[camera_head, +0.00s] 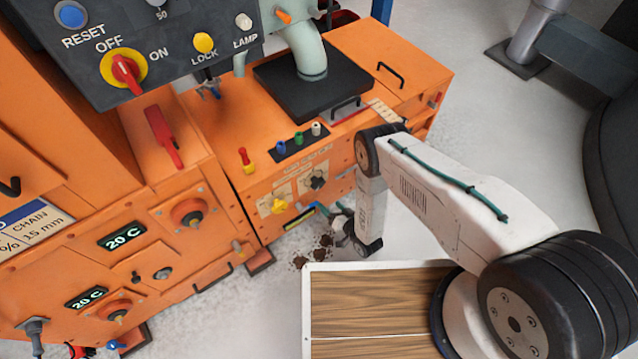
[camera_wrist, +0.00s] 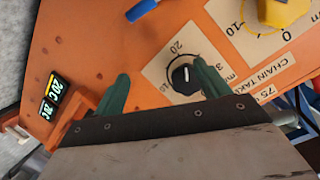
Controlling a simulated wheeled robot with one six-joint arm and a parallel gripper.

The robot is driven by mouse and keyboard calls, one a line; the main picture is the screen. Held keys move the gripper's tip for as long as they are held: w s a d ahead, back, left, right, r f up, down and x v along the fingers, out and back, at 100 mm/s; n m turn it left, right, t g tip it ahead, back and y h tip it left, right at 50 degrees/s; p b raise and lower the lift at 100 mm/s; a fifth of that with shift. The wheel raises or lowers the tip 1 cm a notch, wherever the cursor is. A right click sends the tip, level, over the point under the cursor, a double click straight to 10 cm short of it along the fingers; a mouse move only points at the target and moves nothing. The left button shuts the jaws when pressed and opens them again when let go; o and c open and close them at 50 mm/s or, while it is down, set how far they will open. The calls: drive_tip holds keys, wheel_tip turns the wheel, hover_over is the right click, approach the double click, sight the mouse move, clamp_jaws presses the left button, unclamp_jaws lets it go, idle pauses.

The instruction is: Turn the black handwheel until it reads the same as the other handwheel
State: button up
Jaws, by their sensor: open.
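The black handwheel (camera_wrist: 185,79) is a round knob with a white mark, on a pale scale plate on the orange panel. Its mark points toward the top of the wrist picture, near the printed 20; the exact reading is too small to tell. It also shows in the head view (camera_head: 317,181). The yellow handwheel (camera_wrist: 284,10) is cut off at the top right, with 10 and 0 printed around it; it also shows whole in the head view (camera_head: 279,205). My gripper (camera_wrist: 162,72) is open and empty. Its green right finger appears close beside the black handwheel; contact cannot be told.
Orange machine cabinets (camera_head: 290,130) fill the left and middle. A row of small coloured knobs (camera_head: 298,139) sits above the handwheels. Dark clumps (camera_head: 318,251) lie on the floor below. A wooden-topped surface (camera_head: 375,305) is in front. Green 20 C displays (camera_head: 122,236) are on the left cabinet.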

sight(320, 185)
drive_tip(key=w+a+r+t, duration=0.1)
drive_tip(key=w, duration=0.1)
drive_tip(key=w+a+r+y, duration=0.1)
drive_tip(key=w+a+r, duration=0.1)
drive_tip(key=w, duration=0.1)
drive_tip(key=w+a+r+t, duration=0.1)
drive_tip(key=w+a+r, duration=0.1)
drive_tip(key=shift+w+m+t+y, duration=0.3)
drive_tip(key=shift+w+m, duration=0.1)
drive_tip(key=c, duration=1)
